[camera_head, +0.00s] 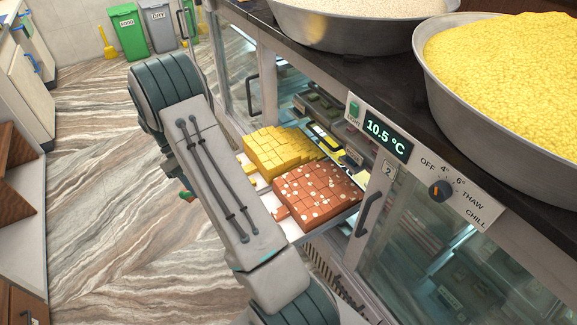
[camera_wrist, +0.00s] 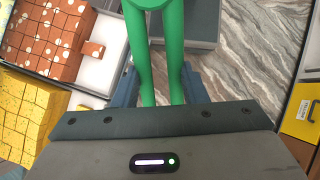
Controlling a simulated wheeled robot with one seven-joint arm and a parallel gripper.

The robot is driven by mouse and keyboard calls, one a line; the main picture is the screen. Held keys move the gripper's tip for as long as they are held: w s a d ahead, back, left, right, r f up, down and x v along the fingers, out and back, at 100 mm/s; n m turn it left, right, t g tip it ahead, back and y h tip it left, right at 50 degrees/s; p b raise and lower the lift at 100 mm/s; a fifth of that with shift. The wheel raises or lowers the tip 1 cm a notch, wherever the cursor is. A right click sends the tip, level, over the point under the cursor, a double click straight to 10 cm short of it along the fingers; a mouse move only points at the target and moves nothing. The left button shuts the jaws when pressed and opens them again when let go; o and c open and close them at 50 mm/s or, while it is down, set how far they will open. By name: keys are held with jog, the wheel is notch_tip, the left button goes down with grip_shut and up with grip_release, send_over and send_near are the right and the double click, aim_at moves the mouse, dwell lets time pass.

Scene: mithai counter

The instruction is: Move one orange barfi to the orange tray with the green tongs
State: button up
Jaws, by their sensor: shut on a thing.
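The green tongs (camera_wrist: 152,10) show in the wrist view, upright in the picture between my fingers, their far ends out of frame. My gripper (camera_wrist: 160,75) is shut on them. A block of orange barfi (camera_head: 318,190) with white flecks sits on a white tray in the open counter, cut into pieces. It is at upper left in the wrist view (camera_wrist: 45,38). One small piece (camera_wrist: 93,50) juts from its edge. In the head view my arm hides my gripper and most of the tongs. I cannot make out an orange tray.
Yellow sweets (camera_head: 280,152) lie beside the orange barfi. The counter top (camera_head: 350,70) above holds two large metal bowls, one with yellow food (camera_head: 505,70). Glass doors flank the opening. The marbled floor at left is clear.

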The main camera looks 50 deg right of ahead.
jog(key=s+d+f+n+h+b, duration=0.1)
jog(key=s+d+f+n+b, duration=0.1)
jog(key=d, duration=0.7)
jog(key=s+d+f+n+t+h+b, duration=0.1)
jog(key=s+d+f+n+b, duration=0.1)
jog(key=d, duration=0.7)
jog(key=s+d+f+n+t+h+b, duration=0.1)
jog(key=s+d+f+n+h+b, duration=0.1)
jog(key=d, duration=0.7)
jog(key=s+n+b, duration=0.1)
jog(key=s+b, duration=0.1)
jog(key=shift+d+n+b, duration=0.15)
jog(key=shift+n+b, duration=0.15)
jog(key=shift+b, duration=0.05)
jog(key=shift+f, duration=0.1)
notch_tip(320, 180, down, 9)
jog(key=b, duration=0.7)
jog(key=shift+b, duration=0.4)
jog(key=o, duration=0.9)
